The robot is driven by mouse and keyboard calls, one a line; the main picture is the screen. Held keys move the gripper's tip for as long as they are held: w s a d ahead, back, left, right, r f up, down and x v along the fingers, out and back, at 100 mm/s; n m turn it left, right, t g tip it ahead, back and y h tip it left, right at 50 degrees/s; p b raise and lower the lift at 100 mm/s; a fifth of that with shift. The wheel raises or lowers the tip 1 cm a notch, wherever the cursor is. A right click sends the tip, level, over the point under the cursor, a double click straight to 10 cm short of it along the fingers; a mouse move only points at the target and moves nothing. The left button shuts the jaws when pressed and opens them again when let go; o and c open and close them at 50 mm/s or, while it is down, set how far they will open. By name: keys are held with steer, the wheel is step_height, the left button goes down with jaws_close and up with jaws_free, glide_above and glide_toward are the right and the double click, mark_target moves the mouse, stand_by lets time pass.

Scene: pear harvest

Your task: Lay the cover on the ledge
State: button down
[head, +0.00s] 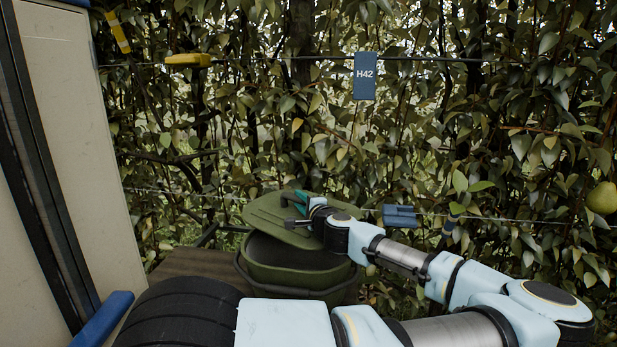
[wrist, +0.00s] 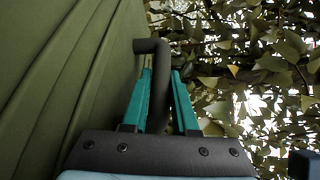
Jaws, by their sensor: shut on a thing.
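The dark green cover (head: 270,212) is tilted above the open green bin (head: 295,275), whose inside shows in part below the cover's edge. In the wrist view the cover (wrist: 60,80) fills the left side, with its ribs. My gripper (head: 300,198) is shut on the cover's dark handle, and its teal fingers stand on both sides of the handle (wrist: 152,46) in the wrist view. A brown flat surface (head: 200,264), which looks like the ledge, lies to the left of the bin and looks bare where it shows.
A leafy hedge with wires stands behind. A sign reading H42 (head: 365,76), a yellow clip (head: 188,60) and a blue clip (head: 399,216) hang on the wires. A pear (head: 603,198) hangs at the right. A pale panel (head: 65,130) stands at the left.

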mark_target(273, 214)
steer(key=a+m+h, duration=0.1)
steer(key=a, duration=0.1)
steer(key=a+f+m+t+h, duration=0.1)
steer(key=a+h, duration=0.1)
steer(key=a+m+h, duration=0.1)
steer(key=a+h, duration=0.1)
steer(key=shift+w+a+f+m, duration=0.3)
steer(key=shift+a+m, duration=0.1)
steer(key=shift+s+a+f+m+h, duration=0.25)
steer(key=shift+s+a+m+h, duration=0.3)
steer(key=shift+h, duration=0.45)
steer(key=shift+d, duration=0.1)
steer(key=shift+s, duration=0.1)
